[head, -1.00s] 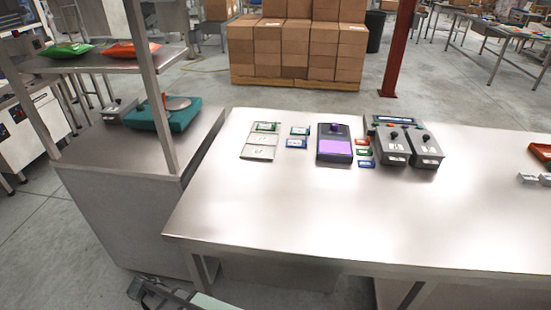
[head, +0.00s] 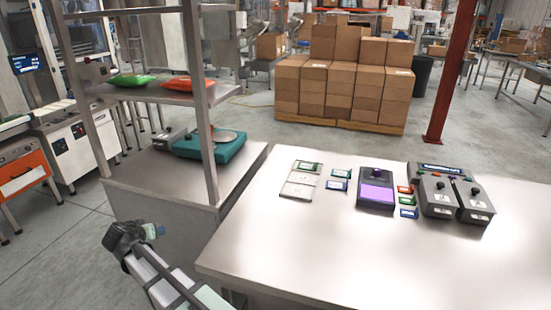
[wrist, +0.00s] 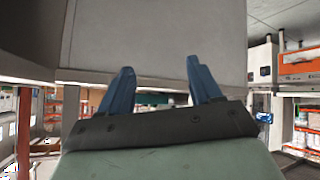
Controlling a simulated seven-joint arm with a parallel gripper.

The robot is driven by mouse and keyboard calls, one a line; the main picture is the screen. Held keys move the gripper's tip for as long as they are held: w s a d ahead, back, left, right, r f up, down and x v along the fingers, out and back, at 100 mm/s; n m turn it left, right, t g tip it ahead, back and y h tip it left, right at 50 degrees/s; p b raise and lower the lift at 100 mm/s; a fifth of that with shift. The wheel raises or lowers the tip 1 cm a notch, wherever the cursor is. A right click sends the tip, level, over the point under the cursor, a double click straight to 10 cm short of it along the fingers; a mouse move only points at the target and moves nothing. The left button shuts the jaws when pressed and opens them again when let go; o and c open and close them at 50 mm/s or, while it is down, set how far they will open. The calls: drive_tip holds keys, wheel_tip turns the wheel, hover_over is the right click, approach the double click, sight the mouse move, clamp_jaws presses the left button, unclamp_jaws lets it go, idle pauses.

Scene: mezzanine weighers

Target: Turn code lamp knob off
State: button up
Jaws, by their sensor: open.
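A dark device with a lit purple panel (head: 377,192) stands on the steel table, with a dark knob (head: 377,175) at its top end. To its right are two grey boxes, a left one (head: 437,203) and a right one (head: 474,207), each with a dark knob on top. No label is readable, so I cannot tell which knob is the code lamp's. My gripper (head: 156,231) is left of the table, well away from all the knobs. In the wrist view my gripper (wrist: 161,78) has its two blue fingers apart with nothing between them.
The steel table (head: 300,245) has a wide clear front area. Small blue, green and red tags lie around the device. A steel shelf (head: 165,90) with upright posts stands at left, holding a teal scale (head: 215,150). Stacked cartons (head: 340,85) stand behind the table.

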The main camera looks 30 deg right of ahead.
drive_tip(key=s+d+r+m+g, duration=0.1)
drive_tip(key=d+m, duration=0.3)
drive_tip(key=d, duration=0.5)
drive_tip(key=s+d+r+m+g, duration=0.2)
drive_tip(key=d+r+m+g, duration=0.1)
drive_tip(key=d, duration=0.6)
drive_tip(key=s+d+r+m+g, duration=0.2)
drive_tip(key=d+r+m, duration=0.2)
drive_tip(key=d, duration=0.5)
drive_tip(key=shift+s+r+m, duration=0.15)
drive_tip(key=shift+s+m, duration=0.1)
drive_tip(key=shift+m, duration=0.55)
drive_tip(key=w+d+r+m+g, duration=0.1)
drive_tip(key=w+d+r+m, duration=0.15)
drive_tip(key=d, duration=0.65)
drive_tip(key=w+d+r+m+g, duration=0.2)
drive_tip(key=d+m, duration=0.1)
drive_tip(key=d, duration=0.7)
wheel_tip(320, 180, up, 6)
drive_tip(key=m+g+y, duration=0.1)
drive_tip(key=m+g, duration=0.2)
drive_tip(key=m, duration=0.5)
hover_over(377, 169)
drive_tip(key=w+a, duration=0.3)
drive_tip(key=w, duration=0.1)
drive_tip(key=shift+n, duration=0.35)
drive_tip(key=x, duration=1.2)
drive_tip(key=shift+s+a+f, duration=0.1)
drive_tip(key=shift+s+f, duration=0.1)
drive_tip(key=shift+f, duration=0.1)
